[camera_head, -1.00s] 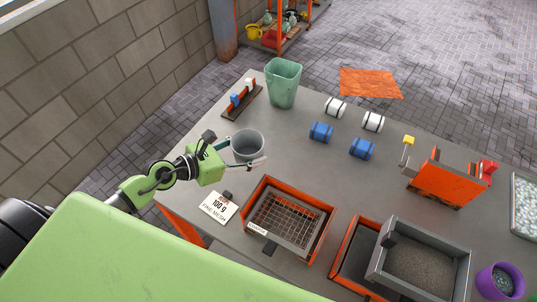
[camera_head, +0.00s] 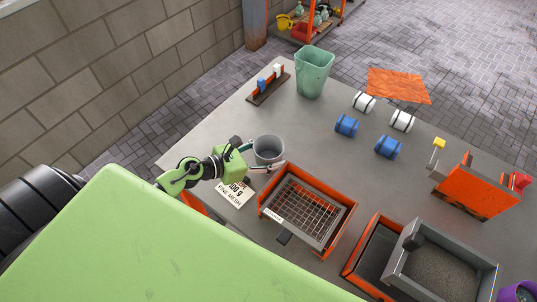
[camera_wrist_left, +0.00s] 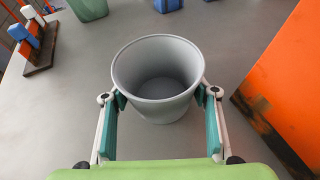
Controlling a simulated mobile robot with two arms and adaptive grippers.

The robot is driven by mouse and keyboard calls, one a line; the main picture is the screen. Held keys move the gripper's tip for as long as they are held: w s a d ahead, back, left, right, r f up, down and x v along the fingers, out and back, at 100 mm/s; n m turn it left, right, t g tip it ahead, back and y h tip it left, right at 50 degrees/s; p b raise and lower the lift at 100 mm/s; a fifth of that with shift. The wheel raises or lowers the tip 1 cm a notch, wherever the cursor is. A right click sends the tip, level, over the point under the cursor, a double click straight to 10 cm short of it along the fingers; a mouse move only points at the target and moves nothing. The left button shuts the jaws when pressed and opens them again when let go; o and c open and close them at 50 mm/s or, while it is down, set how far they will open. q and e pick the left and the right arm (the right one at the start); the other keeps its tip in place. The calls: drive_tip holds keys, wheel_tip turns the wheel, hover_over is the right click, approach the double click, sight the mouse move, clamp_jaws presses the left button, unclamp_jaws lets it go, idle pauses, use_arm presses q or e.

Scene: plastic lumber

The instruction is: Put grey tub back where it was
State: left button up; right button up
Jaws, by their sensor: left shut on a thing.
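The grey tub (camera_head: 267,150) is a small round open container, upright, on or just above the left part of the grey table. It looks empty in the left wrist view (camera_wrist_left: 158,100). My left gripper (camera_head: 266,160) is shut on it, with one finger on each side of its wall; both teal-padded fingers show in the left wrist view (camera_wrist_left: 161,97). I cannot tell whether the tub's bottom touches the table. A "100 g fine mesh" card (camera_head: 235,194) lies just in front of it, partly covered by my gripper. My right gripper is out of view.
An orange-framed sieve tray (camera_head: 318,208) stands close to the right of the tub. A green bin (camera_head: 314,75) and a rack with blue and white pieces (camera_head: 267,90) stand farther back. Blue and white rollers (camera_head: 346,126) lie right. The table between is clear.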

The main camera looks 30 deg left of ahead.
use_arm(q)
drive_tip(key=shift+f, duration=0.15)
drive_tip(key=o, duration=1.2)
drive_tip(key=b+v, duration=0.3)
drive_tip(key=v, duration=0.8)
drive_tip(key=shift+b, duration=0.35)
drive_tip(key=shift+s+a+r, duration=0.25)
drive_tip(key=shift+s+r, duration=0.15)
drive_tip(key=shift+r, duration=0.05)
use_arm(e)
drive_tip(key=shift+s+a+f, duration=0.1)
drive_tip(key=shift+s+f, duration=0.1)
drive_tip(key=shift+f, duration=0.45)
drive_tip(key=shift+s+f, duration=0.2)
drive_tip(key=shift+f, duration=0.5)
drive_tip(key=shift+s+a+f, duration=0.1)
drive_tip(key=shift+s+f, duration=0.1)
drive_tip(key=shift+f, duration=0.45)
